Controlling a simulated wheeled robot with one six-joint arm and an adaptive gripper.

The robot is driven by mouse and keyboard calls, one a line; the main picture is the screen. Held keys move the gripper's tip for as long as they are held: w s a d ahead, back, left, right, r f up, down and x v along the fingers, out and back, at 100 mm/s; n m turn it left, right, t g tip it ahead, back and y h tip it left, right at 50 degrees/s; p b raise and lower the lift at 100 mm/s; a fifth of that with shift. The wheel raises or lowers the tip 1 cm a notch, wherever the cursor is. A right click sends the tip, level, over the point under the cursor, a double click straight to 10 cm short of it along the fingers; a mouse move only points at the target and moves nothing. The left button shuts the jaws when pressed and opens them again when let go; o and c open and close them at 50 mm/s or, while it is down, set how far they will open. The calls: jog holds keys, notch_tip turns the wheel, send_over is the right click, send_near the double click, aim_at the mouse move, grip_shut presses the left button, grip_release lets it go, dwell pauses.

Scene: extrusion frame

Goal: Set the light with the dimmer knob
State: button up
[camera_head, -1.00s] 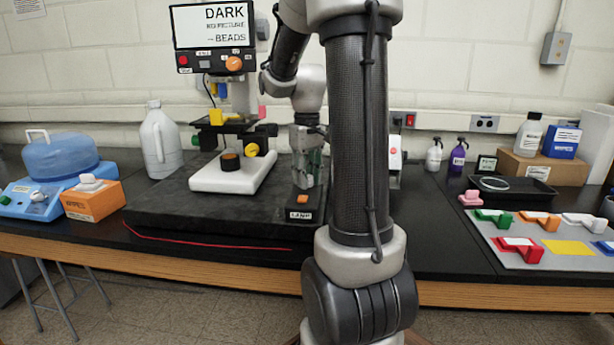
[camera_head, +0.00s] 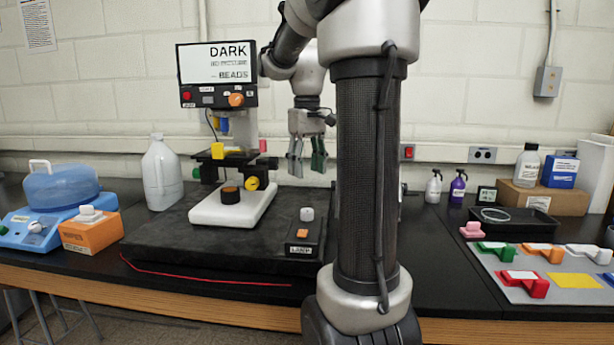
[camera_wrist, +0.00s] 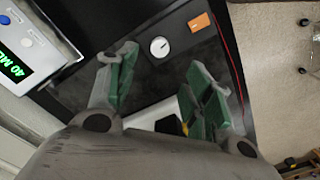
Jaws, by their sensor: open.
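The dimmer knob (camera_head: 307,214) is a small light grey knob on a black box (camera_head: 305,236) with an orange button (camera_head: 302,233) and a label that seems to read LAMP. The wrist view shows the knob (camera_wrist: 159,47) as a white disc with a dark pointer mark. My gripper (camera_head: 308,170) is open and empty, pointing down above the box, clear of the knob. In the wrist view its green-padded fingers (camera_wrist: 160,85) stand apart. The microscope screen (camera_head: 216,64) reads DARK, with BEADS below. The microscope's white base (camera_head: 235,207) stands left of the box.
A dark slab (camera_head: 170,235) carries the microscope and box. A white jug (camera_head: 161,175), orange box (camera_head: 89,232) and blue device (camera_head: 50,215) stand left. Coloured blocks lie on a grey board (camera_head: 520,290) at right. In the wrist view, a lit display device (camera_wrist: 30,45) is at upper left.

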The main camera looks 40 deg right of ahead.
send_over(307, 210)
jog(key=shift+n, duration=0.4)
notch_tip(307, 210, down, 4)
jog(key=shift+f, duration=0.25)
notch_tip(307, 210, down, 8)
jog(key=shift+s+r, duration=0.1)
jog(key=shift+r, duration=0.15)
